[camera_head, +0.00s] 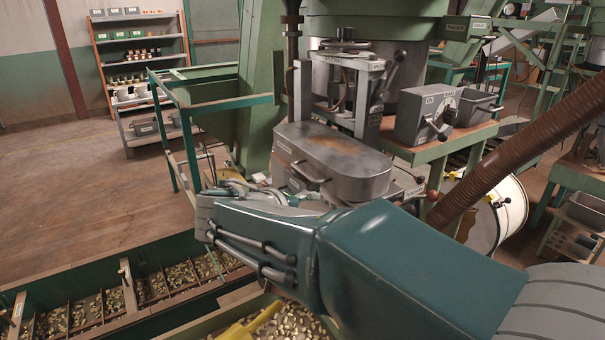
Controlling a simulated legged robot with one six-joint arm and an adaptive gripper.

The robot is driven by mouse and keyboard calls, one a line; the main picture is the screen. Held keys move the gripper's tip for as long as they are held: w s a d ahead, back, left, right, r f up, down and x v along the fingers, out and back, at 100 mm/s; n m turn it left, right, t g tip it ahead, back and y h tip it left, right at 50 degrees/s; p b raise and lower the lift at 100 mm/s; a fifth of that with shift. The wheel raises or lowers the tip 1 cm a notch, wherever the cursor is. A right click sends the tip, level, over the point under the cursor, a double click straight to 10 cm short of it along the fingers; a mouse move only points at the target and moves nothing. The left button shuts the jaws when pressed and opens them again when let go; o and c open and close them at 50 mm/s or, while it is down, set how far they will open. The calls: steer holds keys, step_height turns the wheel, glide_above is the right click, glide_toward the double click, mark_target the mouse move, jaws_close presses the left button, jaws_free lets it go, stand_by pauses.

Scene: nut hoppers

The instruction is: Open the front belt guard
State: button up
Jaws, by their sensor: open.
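A grey, worn metal cover with rounded ends, which looks like the front belt guard (335,155), sits at the front of the green machine in the middle of the view. A bar handle (308,174) is on its near face. The guard looks closed. My teal and grey arm reaches from the lower right to just in front of the guard. My gripper (250,183) is near the guard's lower left, below and left of the handle. Its fingers are small and partly hidden by my arm. I cannot tell whether they touch the guard.
A grey control box (425,115) with a lever stands on a green table at right. A brown ribbed hose (525,155) slants across the right. A divided nut trough (90,300) and a yellow scoop (250,322) lie below. Open floor is at left, before a shelf rack (140,75).

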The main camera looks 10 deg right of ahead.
mark_target(302, 171)
steer(key=w+a+r+n+t+h, duration=0.1)
steer(key=w+a+r+t, duration=0.15)
steer(key=w+a, duration=0.3)
steer(key=shift+t, duration=0.25)
steer(key=x, duration=1)
steer(key=shift+d+f, duration=0.15)
steer(key=shift+d, duration=0.05)
jaws_close()
